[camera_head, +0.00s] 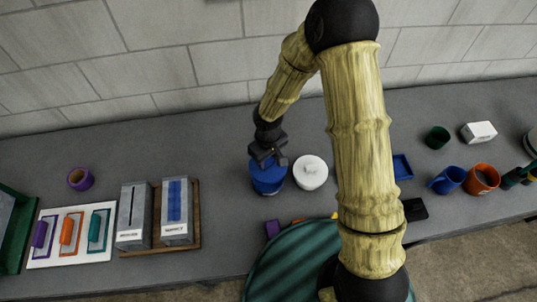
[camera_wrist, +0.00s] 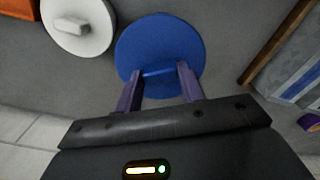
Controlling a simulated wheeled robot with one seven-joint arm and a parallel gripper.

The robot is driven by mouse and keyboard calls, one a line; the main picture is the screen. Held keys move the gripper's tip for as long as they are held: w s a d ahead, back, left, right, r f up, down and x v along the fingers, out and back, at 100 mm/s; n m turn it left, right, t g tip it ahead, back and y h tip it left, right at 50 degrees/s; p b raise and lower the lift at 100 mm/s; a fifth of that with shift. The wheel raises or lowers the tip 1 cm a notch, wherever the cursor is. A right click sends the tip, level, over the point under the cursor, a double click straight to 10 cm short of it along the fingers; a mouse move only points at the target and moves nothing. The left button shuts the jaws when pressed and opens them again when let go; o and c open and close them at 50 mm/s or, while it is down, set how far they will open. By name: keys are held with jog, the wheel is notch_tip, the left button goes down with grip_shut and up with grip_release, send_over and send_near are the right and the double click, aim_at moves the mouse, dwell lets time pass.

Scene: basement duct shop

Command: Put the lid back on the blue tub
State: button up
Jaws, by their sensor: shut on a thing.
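The blue tub (camera_head: 268,181) stands on the grey bench, just left of a white lidded tub (camera_head: 310,172). My gripper (camera_head: 268,157) is directly over the blue tub, pointing down. In the wrist view, my gripper (camera_wrist: 159,72) is shut on the bar handle of a round blue lid (camera_wrist: 160,42). The lid is roughly level and hides the tub below it in that view. My gripper covers much of the lid in the head view, so I cannot tell whether it rests on the rim or is slightly above it.
The white tub's knobbed lid (camera_wrist: 85,38) is close beside the blue lid. To the left are labelled grey boxes on a wooden tray (camera_head: 196,247), a purple cup (camera_head: 80,179) and trowels on a white board. A blue tray (camera_head: 403,167) and mugs are right. Bench behind the tubs is clear.

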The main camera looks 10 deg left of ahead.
aim_at(269, 169)
jog(key=shift+f+b, duration=2.7)
jog(key=shift+f, duration=0.55)
jog(key=shift+w, duration=0.1)
jog(key=shift+s+r, duration=0.1)
jog(key=shift+s, duration=0.1)
jog(key=shift+w, duration=0.1)
jog(key=shift+d, duration=0.15)
